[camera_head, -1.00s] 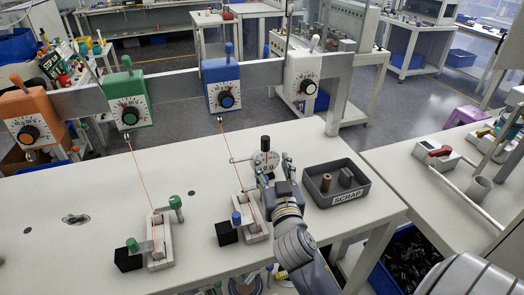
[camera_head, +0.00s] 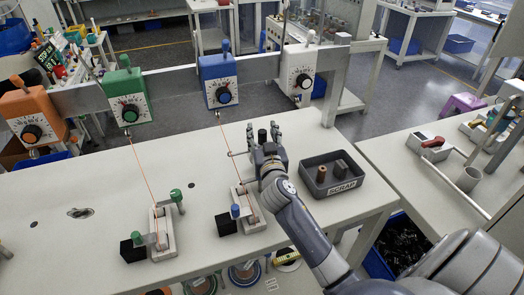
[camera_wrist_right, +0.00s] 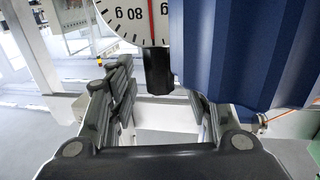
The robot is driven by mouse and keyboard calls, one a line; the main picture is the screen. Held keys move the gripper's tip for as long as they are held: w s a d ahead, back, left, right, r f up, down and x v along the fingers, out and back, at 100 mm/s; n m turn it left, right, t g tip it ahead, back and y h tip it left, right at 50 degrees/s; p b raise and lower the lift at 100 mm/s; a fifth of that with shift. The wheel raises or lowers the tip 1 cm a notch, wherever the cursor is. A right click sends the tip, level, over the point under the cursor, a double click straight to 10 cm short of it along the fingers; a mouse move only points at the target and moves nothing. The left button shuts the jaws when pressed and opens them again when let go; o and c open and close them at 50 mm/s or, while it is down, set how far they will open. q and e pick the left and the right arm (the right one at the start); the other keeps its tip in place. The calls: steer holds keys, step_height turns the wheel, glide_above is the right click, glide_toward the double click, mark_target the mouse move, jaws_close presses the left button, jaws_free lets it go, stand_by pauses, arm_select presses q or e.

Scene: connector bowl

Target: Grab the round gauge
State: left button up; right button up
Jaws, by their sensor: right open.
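The round gauge (camera_wrist_right: 132,18) shows at the top of the right wrist view. It has a white face with black numbers and a red needle, cut off by the frame's top edge. Its black stem (camera_wrist_right: 158,72) lies between the two finger pads of my right gripper (camera_wrist_right: 155,95), with clear gaps to both. In the head view my right gripper (camera_head: 262,133) is open, fingers pointing away, over the table behind the second fixture. There a dark tip shows between the fingers, and the gauge's face is hidden. My left gripper is not in view.
A grey SCRAP bin (camera_head: 335,174) with small parts stands right of my right gripper. Two clamp fixtures with threads (camera_head: 162,233) (camera_head: 247,205) stand to the left. A blue dial box (camera_head: 220,84) hangs on the rail. A large blue ribbed surface (camera_wrist_right: 240,50) fills the wrist view's upper right.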

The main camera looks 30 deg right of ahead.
steer(key=shift+w+d, duration=0.1)
steer(key=shift+w, duration=0.1)
jaws_close()
